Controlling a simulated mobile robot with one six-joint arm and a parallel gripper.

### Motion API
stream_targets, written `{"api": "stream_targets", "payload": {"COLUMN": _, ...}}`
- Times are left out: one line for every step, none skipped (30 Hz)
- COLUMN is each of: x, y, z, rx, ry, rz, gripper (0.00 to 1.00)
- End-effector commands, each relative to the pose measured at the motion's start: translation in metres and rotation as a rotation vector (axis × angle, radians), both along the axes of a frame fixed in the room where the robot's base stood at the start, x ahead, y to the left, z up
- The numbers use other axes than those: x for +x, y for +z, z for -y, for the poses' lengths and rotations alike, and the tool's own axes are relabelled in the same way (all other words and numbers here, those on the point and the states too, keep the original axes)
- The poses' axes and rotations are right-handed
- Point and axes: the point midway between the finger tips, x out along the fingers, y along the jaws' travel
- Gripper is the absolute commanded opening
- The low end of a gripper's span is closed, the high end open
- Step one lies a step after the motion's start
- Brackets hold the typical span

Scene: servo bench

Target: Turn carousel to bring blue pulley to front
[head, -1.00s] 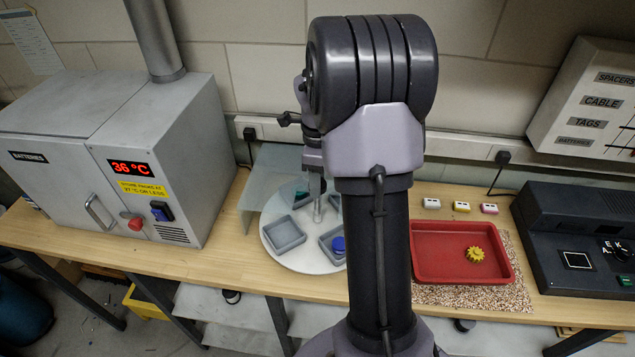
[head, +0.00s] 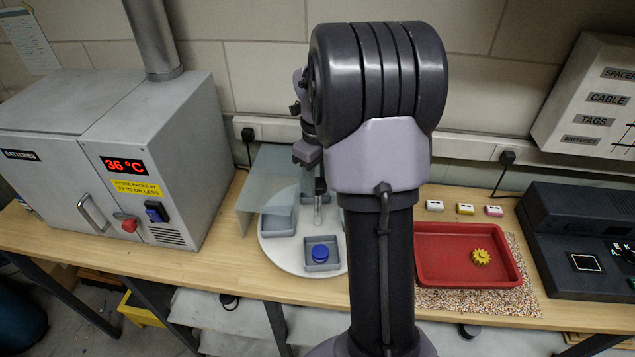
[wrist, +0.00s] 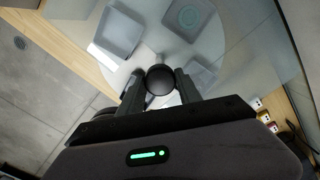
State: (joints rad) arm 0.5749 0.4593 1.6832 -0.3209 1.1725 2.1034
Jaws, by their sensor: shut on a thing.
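The white round carousel (head: 285,262) carries several grey trays. The blue pulley (head: 320,252) sits in the tray at the carousel's front, facing the bench's front edge. My gripper (head: 319,188) points down over the carousel, partly behind my arm. In the wrist view my gripper (wrist: 160,82) is shut on a dark round knob (wrist: 160,78), with a finger on each side. The blue pulley is not visible in the wrist view.
A translucent panel (head: 262,190) stands at the carousel's back left, beside the grey battery oven (head: 185,150). A red tray (head: 440,278) with a yellow gear (head: 480,257) lies to the right. My arm hides the carousel's right side.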

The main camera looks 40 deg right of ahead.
Motion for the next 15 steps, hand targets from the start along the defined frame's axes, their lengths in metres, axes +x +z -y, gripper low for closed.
{"api": "stream_targets", "payload": {"x": 0.0007, "y": -0.0003, "z": 0.0005, "rx": -0.002, "ry": -0.02, "rz": 0.002, "gripper": 0.0}}
{"api": "stream_targets", "payload": {"x": 0.0007, "y": -0.0002, "z": 0.0005, "rx": -0.002, "ry": -0.034, "rz": 0.003, "gripper": 0.0}}
{"api": "stream_targets", "payload": {"x": 0.0008, "y": -0.0001, "z": 0.0006, "rx": -0.003, "ry": -0.053, "rz": 0.003, "gripper": 0.0}}
{"api": "stream_targets", "payload": {"x": 0.0009, "y": -0.0001, "z": 0.0006, "rx": -0.003, "ry": -0.066, "rz": 0.003, "gripper": 0.0}}
{"api": "stream_targets", "payload": {"x": 0.0009, "y": 0.0, "z": 0.0007, "rx": -0.003, "ry": -0.08, "rz": 0.003, "gripper": 0.0}}
{"api": "stream_targets", "payload": {"x": 0.0009, "y": 0.0, "z": 0.0007, "rx": -0.003, "ry": -0.096, "rz": 0.003, "gripper": 0.0}}
{"api": "stream_targets", "payload": {"x": 0.0009, "y": 0.0, "z": 0.0006, "rx": -0.002, "ry": -0.109, "rz": 0.003, "gripper": 0.0}}
{"api": "stream_targets", "payload": {"x": 0.0009, "y": 0.0001, "z": 0.0006, "rx": -0.002, "ry": -0.121, "rz": 0.003, "gripper": 0.0}}
{"api": "stream_targets", "payload": {"x": 0.0009, "y": 0.0001, "z": 0.0006, "rx": -0.002, "ry": -0.135, "rz": 0.003, "gripper": 0.0}}
{"api": "stream_targets", "payload": {"x": 0.0009, "y": 0.0002, "z": 0.0005, "rx": -0.002, "ry": -0.147, "rz": 0.003, "gripper": 0.0}}
{"api": "stream_targets", "payload": {"x": 0.0008, "y": 0.0002, "z": 0.0005, "rx": -0.002, "ry": -0.156, "rz": 0.003, "gripper": 0.0}}
{"api": "stream_targets", "payload": {"x": 0.0008, "y": 0.0002, "z": 0.0005, "rx": -0.002, "ry": -0.169, "rz": 0.003, "gripper": 0.0}}
{"api": "stream_targets", "payload": {"x": 0.0008, "y": 0.0002, "z": 0.0005, "rx": -0.002, "ry": -0.178, "rz": 0.003, "gripper": 0.0}}
{"api": "stream_targets", "payload": {"x": 0.0008, "y": 0.0003, "z": 0.0005, "rx": -0.002, "ry": -0.186, "rz": 0.003, "gripper": 0.0}}
{"api": "stream_targets", "payload": {"x": 0.0008, "y": 0.0003, "z": 0.0005, "rx": -0.002, "ry": -0.196, "rz": 0.003, "gripper": 0.0}}
